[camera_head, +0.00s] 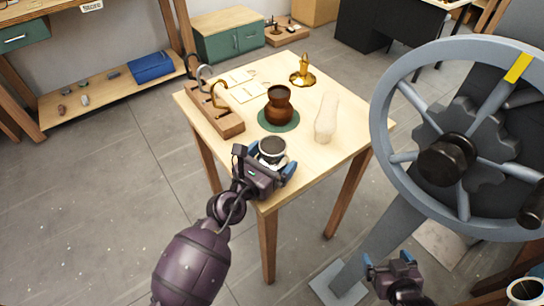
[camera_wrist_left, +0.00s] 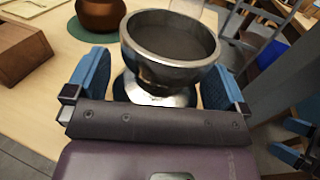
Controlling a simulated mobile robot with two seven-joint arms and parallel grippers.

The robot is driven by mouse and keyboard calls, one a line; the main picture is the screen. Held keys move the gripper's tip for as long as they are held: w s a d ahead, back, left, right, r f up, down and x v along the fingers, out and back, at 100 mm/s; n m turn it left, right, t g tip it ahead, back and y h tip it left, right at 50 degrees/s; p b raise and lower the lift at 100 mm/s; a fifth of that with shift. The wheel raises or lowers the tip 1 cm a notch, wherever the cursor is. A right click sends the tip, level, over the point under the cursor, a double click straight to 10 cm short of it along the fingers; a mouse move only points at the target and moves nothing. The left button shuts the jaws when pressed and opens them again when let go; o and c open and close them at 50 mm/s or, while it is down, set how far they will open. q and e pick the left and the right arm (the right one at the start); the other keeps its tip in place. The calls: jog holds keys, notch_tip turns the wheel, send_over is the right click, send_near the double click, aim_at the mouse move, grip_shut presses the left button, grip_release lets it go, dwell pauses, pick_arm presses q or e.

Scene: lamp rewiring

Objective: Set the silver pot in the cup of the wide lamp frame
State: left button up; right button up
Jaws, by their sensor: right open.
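The silver pot (camera_head: 271,147) is a round metal bowl with a dark inside, over the front corner of the table. My right gripper (camera_head: 390,262) is open and empty, low at the right. I cannot tell for sure which thing is the wide lamp frame; a wooden block (camera_head: 228,129) with curved hook-like metal pieces stands at the table's left.
The wooden table (camera_head: 322,153) also holds a brown pot (camera_head: 279,104) on a green mat (camera_head: 294,124), a brass holder (camera_head: 303,74), a pale block (camera_head: 326,119) and papers (camera_head: 246,88). A large grey wheel (camera_head: 397,156) stands to the right. The table's front right is clear.

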pick_arm(q)
jog(key=shift+f, duration=0.1)
jog(key=shift+s+a+b, duration=0.2)
jog(key=shift+b, duration=0.15)
jog(key=v, duration=1)
jog(key=shift+s, duration=0.15)
pick_arm(e)
jog(key=shift+f, duration=0.4)
pick_arm(q)
jog(key=shift+a, duration=0.1)
